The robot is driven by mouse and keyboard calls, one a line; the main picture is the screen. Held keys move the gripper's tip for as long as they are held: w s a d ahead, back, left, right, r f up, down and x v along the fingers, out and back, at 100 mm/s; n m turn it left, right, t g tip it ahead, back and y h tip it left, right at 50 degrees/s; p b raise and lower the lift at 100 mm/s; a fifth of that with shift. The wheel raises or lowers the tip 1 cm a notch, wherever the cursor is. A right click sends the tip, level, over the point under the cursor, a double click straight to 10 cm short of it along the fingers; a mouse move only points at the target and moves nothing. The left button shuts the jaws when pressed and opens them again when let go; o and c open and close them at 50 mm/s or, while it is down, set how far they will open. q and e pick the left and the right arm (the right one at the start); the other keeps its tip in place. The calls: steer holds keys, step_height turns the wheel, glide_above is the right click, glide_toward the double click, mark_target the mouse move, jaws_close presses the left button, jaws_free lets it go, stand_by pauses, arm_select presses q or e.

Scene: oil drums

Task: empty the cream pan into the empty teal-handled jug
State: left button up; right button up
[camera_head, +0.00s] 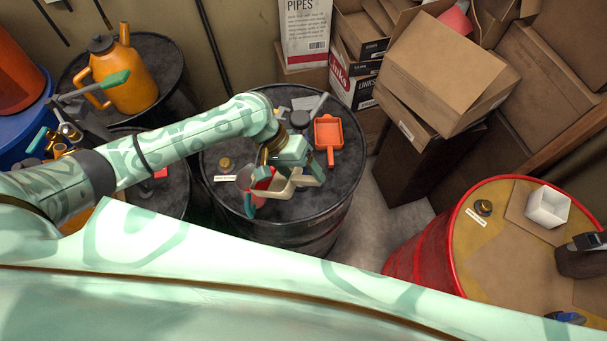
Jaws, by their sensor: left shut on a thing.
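My left gripper (287,174) is over the near part of the dark drum in the middle and is shut on the cream pan (276,193). The pan's cream edges show below and beside the fingers; its contents are mostly hidden. The jug, greyish and see-through, stands just left of the pan, with its teal handle (249,206) toward me. Something red (264,178) shows between jug and pan; I cannot tell which it belongs to. Whether pan and jug touch is unclear.
An orange scoop (328,136) lies on the middle drum (318,198), behind the gripper. A brass-coloured cap (226,163) and a label lie at its left. An orange can (120,78) stands on another drum. Cardboard boxes (440,68) fill the back; a red drum (425,258) stands right.

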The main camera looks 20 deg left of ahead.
arm_select(q)
steer(key=shift+a+r+h+b, duration=0.3)
steer(key=shift+r+b, duration=0.05)
steer(key=shift+b, duration=0.15)
steer(key=shift+w+a+r+h+b, duration=0.15)
steer(key=shift+a+r+h+b, duration=1.1)
steer(key=shift+b, duration=0.9)
steer(key=w+a+r+g+h+b, duration=0.1)
steer(key=a+r+h+b, duration=0.2)
steer(key=a, duration=0.6)
steer(key=h+b, duration=0.2)
steer(key=h, duration=0.1)
steer(key=shift+r, duration=0.3)
steer(key=shift+a+r+h, duration=0.1)
steer(key=shift+h, duration=0.25)
stand_by(1.4)
steer(key=d, duration=0.1)
steer(key=d+r+p, duration=0.1)
steer(key=d, duration=0.1)
steer(key=d+p, duration=0.1)
steer(key=d, duration=0.1)
steer(key=shift+s+r, duration=0.3)
